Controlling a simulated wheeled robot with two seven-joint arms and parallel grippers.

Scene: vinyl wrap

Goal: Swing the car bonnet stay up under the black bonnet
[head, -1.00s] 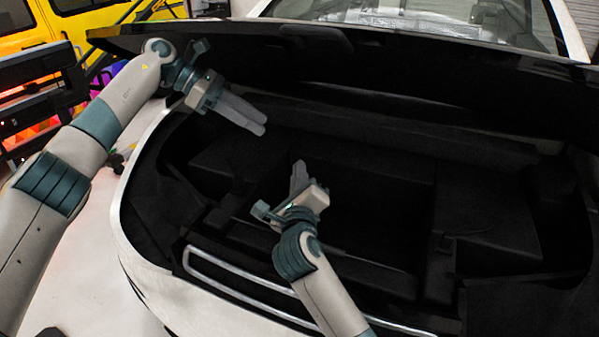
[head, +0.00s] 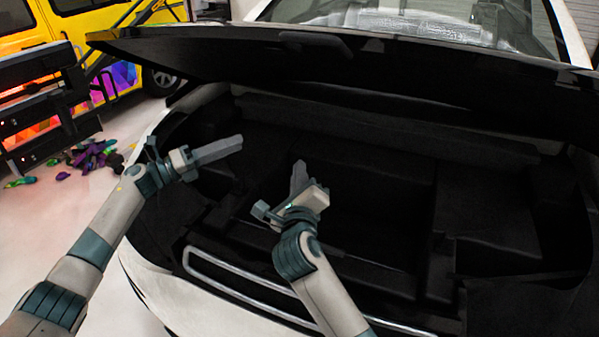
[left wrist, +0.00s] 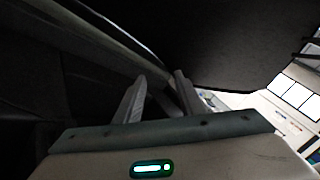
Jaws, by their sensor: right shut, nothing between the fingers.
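The black bonnet (head: 400,65) is raised partway over the open front bay of the white car. My left gripper (head: 238,144) is below the bonnet at the left side of the bay, pointing right. In the left wrist view its two fingers (left wrist: 158,92) stand apart with nothing seen between them. My right gripper (head: 298,170) is shut and empty above the middle of the bay, fingers pointing up. I cannot make out the bonnet stay for sure. A thin dark grey bar (head: 365,256) runs along the front of the bay; I cannot tell if it is the stay.
A silver grille trim (head: 225,286) lines the car's front. The dark bay floor (head: 385,200) is recessed between black walls. A yellow vehicle (head: 150,25) and a dark rack (head: 35,105) stand at the left. Colourful items (head: 95,155) lie on the pale floor.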

